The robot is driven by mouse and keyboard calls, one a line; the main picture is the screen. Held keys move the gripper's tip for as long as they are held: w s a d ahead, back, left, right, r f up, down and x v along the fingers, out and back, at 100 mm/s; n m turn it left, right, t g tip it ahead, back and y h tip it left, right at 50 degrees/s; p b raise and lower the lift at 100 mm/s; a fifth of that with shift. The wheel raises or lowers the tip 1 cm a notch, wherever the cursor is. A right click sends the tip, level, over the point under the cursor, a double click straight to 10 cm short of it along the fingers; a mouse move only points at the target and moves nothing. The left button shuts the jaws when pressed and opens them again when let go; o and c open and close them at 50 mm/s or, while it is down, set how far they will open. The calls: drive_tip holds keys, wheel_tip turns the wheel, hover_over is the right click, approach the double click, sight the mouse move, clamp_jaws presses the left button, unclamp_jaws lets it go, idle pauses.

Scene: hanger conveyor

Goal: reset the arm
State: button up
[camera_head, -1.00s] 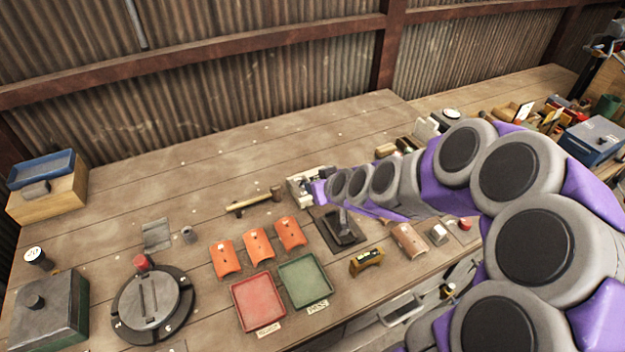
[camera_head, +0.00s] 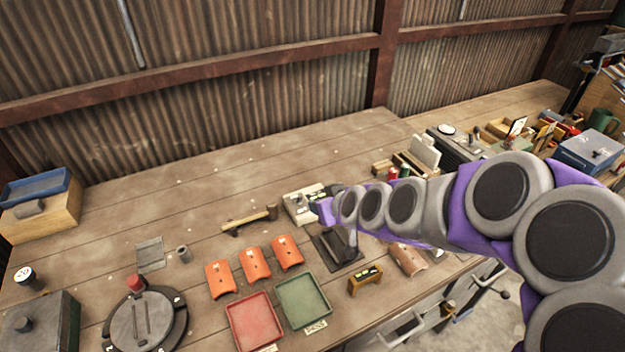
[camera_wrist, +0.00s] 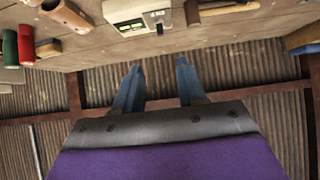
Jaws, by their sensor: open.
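My purple and grey arm reaches from the lower right over the bench in the head view. My gripper (camera_wrist: 158,82) shows in the wrist view with its two blue-grey fingers apart and nothing between them. In the wrist view the fingers stand against the corrugated wall and the bench edge, close to a pale box-shaped device (camera_wrist: 135,15). In the head view this device (camera_head: 300,206) lies just left of the arm's end, and the fingers are hard to make out there.
The wooden bench (camera_head: 200,210) holds several orange curved tiles (camera_head: 256,262), a red tray (camera_head: 253,320), a green tray (camera_head: 303,299) and a hammer (camera_head: 250,219). A round fixture (camera_head: 142,322) stands front left. A blue box (camera_head: 592,148) sits at the right. The back middle is clear.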

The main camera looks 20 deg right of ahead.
drive_tip(key=s+a+m+g+h, duration=0.2)
drive_tip(key=s+g, duration=0.9)
drive_tip(key=s, duration=2.1)
drive_tip(key=shift+s+a+r+g, duration=0.25)
drive_tip(key=shift+a+g, duration=0.15)
drive_tip(key=shift+a, duration=0.35)
